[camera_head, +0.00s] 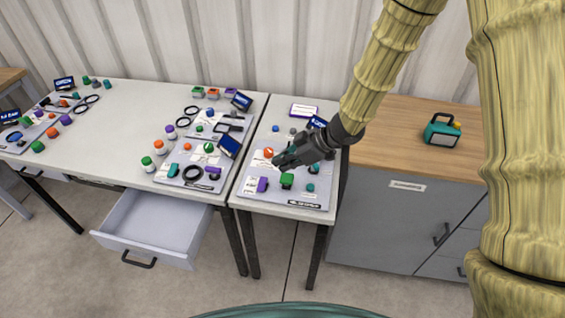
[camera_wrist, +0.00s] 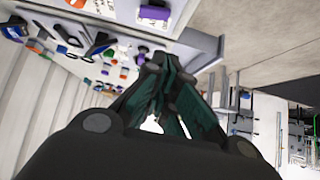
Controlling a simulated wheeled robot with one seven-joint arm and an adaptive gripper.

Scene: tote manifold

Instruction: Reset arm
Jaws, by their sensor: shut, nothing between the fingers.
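My arm, in a yellowish ribbed cover, comes down from the upper right in the head view. My gripper (camera_head: 284,160) is dark and hangs over the grey panel (camera_head: 318,200) on the narrow right-hand table. In the wrist view my gripper (camera_wrist: 163,88) shows its dark and teal fingers drawn together, with nothing held. A green knob (camera_head: 287,181), a purple block (camera_head: 262,185) and an orange knob (camera_head: 268,153) sit on the panel near the gripper. Whether the fingertips touch anything on the panel cannot be told.
A long white table (camera_head: 125,120) on the left carries several panels and small jars. Its drawer (camera_head: 150,222) stands open. A wood-topped grey cabinet (camera_head: 385,225) at the right holds a teal device (camera_head: 441,133). Concrete floor is clear in front.

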